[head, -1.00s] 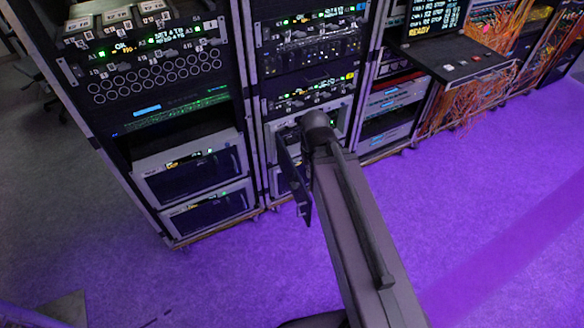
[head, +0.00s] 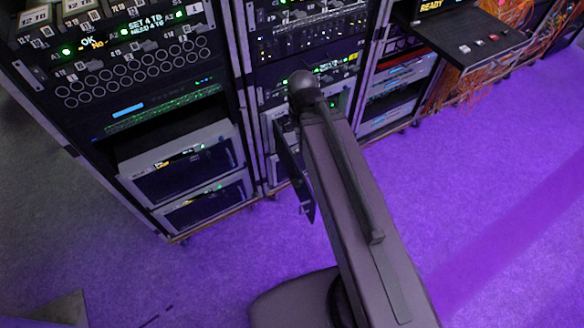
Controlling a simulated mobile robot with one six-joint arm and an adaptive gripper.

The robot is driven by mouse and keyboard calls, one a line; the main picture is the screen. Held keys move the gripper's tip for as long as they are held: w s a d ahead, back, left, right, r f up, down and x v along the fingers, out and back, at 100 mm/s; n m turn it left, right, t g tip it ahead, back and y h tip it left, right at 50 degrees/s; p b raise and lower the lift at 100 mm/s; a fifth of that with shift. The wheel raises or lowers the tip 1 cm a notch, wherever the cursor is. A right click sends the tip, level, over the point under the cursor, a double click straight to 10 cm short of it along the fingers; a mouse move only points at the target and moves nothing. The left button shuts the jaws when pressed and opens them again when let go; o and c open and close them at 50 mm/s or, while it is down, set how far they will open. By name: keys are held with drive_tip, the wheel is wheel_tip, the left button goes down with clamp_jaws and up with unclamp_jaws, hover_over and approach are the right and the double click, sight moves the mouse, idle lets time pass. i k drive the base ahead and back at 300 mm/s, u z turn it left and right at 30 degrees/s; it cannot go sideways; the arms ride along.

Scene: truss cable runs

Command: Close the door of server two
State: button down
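A dark flat door panel (head: 293,168) stands open at the lower part of the middle rack. It juts out toward me and shows nearly edge-on, with a small light fitting near its lower end. The grey-framed server (head: 272,168) behind it is partly hidden by the door and my arm. I cannot read which server is number two. My arm (head: 350,190) reaches up from the lower right and its upper joint overlaps the rack just right of the door. My gripper is not visible; the arm may hide it. I cannot tell whether anything touches the door.
Two grey servers (head: 185,165) with closed dark fronts sit low in the left rack. A pull-out console shelf (head: 475,42) juts from the right rack, with orange cables (head: 455,90) hanging below it. The purple-lit floor (head: 490,200) in front of the racks is clear.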

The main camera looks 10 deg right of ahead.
sight(305, 193)
drive_tip(key=z, duration=0.25)
drive_tip(key=k, duration=0.9)
drive_tip(key=u, duration=0.7)
